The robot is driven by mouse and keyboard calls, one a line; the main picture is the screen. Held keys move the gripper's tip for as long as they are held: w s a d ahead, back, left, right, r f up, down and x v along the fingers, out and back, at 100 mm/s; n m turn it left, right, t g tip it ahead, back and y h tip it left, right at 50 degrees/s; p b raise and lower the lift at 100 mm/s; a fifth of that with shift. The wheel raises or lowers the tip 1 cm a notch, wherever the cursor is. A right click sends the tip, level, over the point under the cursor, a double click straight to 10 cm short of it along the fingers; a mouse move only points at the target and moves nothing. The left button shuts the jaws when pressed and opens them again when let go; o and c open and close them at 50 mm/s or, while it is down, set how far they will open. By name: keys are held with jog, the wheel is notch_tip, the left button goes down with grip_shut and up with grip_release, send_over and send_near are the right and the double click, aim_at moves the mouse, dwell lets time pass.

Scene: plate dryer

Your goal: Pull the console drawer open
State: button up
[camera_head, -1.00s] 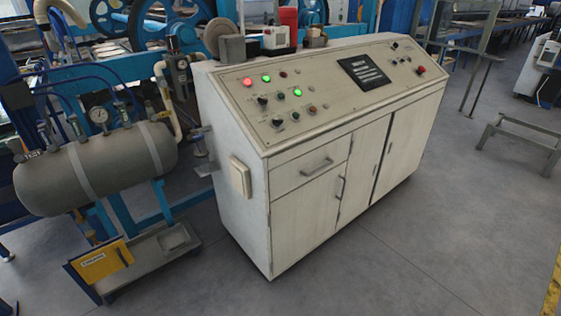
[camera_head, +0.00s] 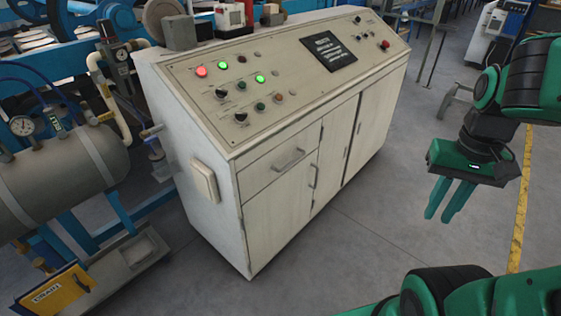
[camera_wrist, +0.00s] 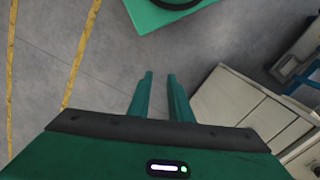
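The console (camera_head: 330,105) is a cream cabinet with a sloped panel of lights and knobs. Its drawer (camera_head: 279,171) is closed, at the upper left of the front, with a horizontal bar handle (camera_head: 288,160). My gripper (camera_head: 446,220) is green and hangs to the right of the console over bare floor, well apart from the drawer. Its two fingers point down with a small gap between them, and nothing is held. In the wrist view the fingers (camera_wrist: 160,75) are parted, and part of the console (camera_wrist: 250,120) shows at right.
A grey tank (camera_head: 75,180) and a yellow-fronted tray (camera_head: 60,295) stand left of the console. A door with a vertical handle (camera_head: 314,176) is below and right of the drawer. The floor (camera_head: 370,240) in front is clear. A yellow line (camera_head: 520,215) runs at right.

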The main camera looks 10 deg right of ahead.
jog(key=w+f+n+t+h, duration=0.1)
jog(key=w+f+n+h, duration=0.4)
jog(key=w, duration=0.8)
jog(key=w+f+n+h, duration=0.35)
jog(key=w+f, duration=0.45)
jog(key=w, duration=0.5)
jog(key=n+t, duration=1.2)
jog(key=n, duration=0.3)
send_near(292, 163)
jog(key=shift+h, duration=0.25)
jog(key=x, duration=1.2)
jog(key=shift+a+f, duration=0.15)
jog(key=shift+a, duration=0.05)
